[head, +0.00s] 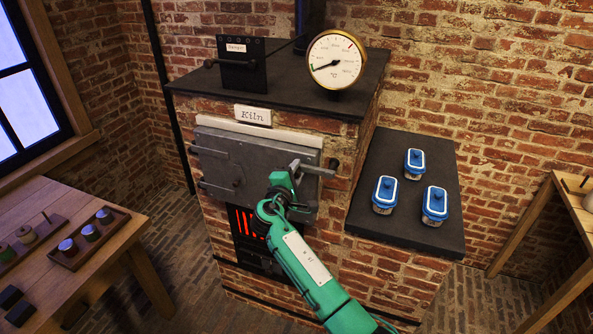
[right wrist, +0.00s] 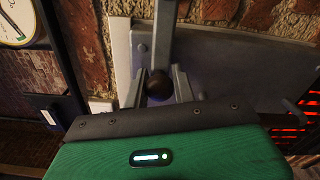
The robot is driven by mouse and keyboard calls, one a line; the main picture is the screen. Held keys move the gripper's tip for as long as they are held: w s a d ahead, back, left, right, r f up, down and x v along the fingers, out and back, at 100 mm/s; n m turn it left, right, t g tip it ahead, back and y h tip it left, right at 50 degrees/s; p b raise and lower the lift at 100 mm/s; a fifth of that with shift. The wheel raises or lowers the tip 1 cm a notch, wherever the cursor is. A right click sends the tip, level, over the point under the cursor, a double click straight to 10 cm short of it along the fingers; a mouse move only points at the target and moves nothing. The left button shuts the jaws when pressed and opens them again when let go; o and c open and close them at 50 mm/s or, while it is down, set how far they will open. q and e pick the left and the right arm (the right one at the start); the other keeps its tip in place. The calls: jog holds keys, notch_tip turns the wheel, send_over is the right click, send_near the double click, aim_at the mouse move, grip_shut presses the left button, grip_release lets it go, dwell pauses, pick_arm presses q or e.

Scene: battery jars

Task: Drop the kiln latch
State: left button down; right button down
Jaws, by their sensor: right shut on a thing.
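The kiln (head: 290,132) is a brick block with a grey metal door (head: 240,165), which looks shut. I cannot tell whether the bar sits in the catch. My left gripper is out of view.
A dial gauge (head: 337,60) and a damper plate (head: 241,62) stand on the kiln top. Several blue-lidded jars, one here (head: 414,162), stand on the dark side ledge (head: 386,229). A wooden table (head: 110,243) holds a jar tray at left. Red glow shows below the door.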

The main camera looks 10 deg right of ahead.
jog(key=shift+f, duration=0.2)
jog(key=c, duration=1.1)
grip_release()
jog(key=shift+c, duration=0.2)
jog(key=shift+r, duration=0.1)
jog(key=p+v, duration=0.2)
jog(key=v, duration=1.1)
jog(key=shift+s+a, duration=0.25)
jog(key=shift+s, duration=0.1)
